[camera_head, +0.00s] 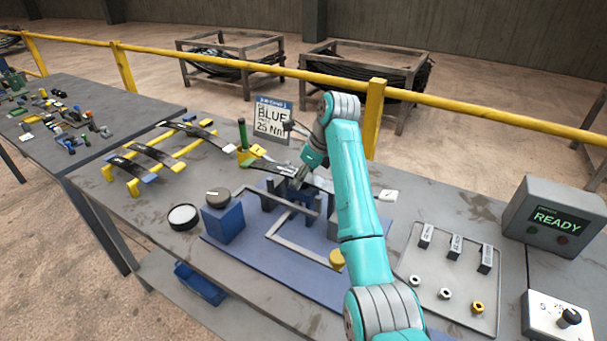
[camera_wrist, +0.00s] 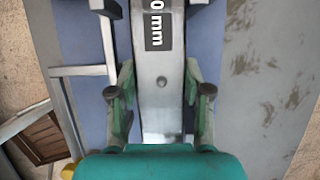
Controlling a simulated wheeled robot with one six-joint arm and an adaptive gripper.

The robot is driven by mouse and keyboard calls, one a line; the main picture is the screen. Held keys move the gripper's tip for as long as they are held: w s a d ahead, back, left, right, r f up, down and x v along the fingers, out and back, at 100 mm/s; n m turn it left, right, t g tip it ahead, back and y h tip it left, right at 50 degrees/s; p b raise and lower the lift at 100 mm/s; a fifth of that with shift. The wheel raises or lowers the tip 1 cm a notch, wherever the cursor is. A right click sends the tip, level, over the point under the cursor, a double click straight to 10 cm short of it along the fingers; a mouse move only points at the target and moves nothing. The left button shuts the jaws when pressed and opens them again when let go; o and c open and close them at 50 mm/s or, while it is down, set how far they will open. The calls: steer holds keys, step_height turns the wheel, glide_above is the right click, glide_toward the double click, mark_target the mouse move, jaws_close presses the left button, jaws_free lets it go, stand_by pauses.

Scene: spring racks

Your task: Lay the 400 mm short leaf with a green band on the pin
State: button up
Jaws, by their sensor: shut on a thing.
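My gripper (camera_head: 301,178) is over the blue fixture (camera_head: 222,244), reaching down beside its dark upright posts. In the wrist view its two green fingers (camera_wrist: 160,92) are on either side of a grey steel leaf (camera_wrist: 162,120), shut on it. The leaf has a small round hole and a black label ending in "0 mm"; the rest of the label is cut off. No green band shows in the wrist view. In the head view the leaf (camera_head: 272,167) is partly hidden by my arm. I cannot make out the pin for certain.
A yellow rack (camera_head: 133,185) with dark leaves stands at the left. A grey tray (camera_head: 425,295) with small blocks and rings lies right, near a "READY" box (camera_head: 556,222).

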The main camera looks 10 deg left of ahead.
steer(key=shift+f, duration=0.45)
steer(key=o, duration=1.3)
steer(key=shift+o, duration=0.3)
steer(key=shift+f, duration=0.1)
steer(key=o, duration=0.4)
steer(key=shift+f, duration=0.1)
steer(key=shift+r, duration=3.55)
